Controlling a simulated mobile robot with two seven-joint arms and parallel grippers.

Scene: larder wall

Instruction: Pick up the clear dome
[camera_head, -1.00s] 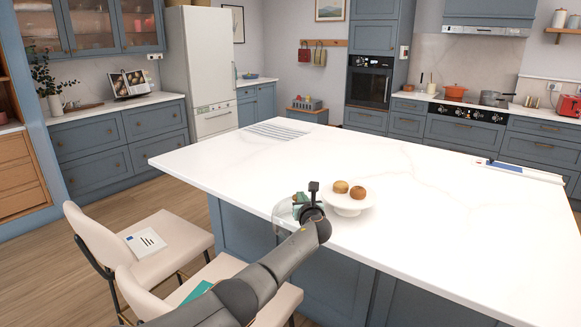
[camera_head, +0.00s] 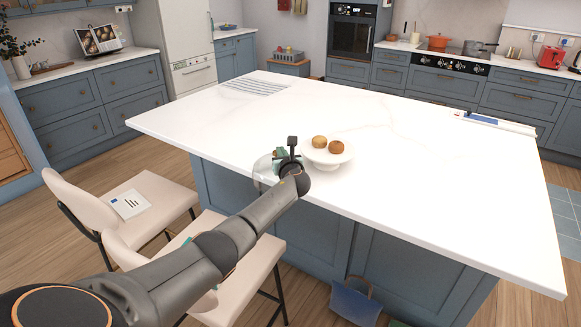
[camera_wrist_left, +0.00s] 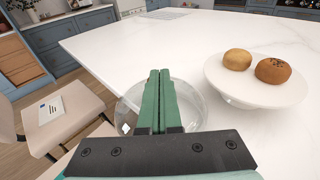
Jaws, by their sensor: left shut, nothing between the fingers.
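The clear dome (camera_head: 263,171) stands near the front edge of the white island, left of a white cake stand (camera_head: 326,155) with two buns on it. In the left wrist view the dome (camera_wrist_left: 193,103) shows as a see-through round shape behind my green fingers, which hide its middle. My left gripper (camera_head: 280,154) is at the dome, with its fingers shut together and nothing between them. They also show closed in the left wrist view (camera_wrist_left: 160,74). I cannot tell whether they touch the dome. My right gripper is not in view.
The cake stand is close to the right of the gripper. Two cream chairs (camera_head: 150,195) stand at the island's left front side. A striped cloth (camera_head: 256,86) lies at the far left of the worktop (camera_head: 420,170). The right half of the worktop is mostly clear.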

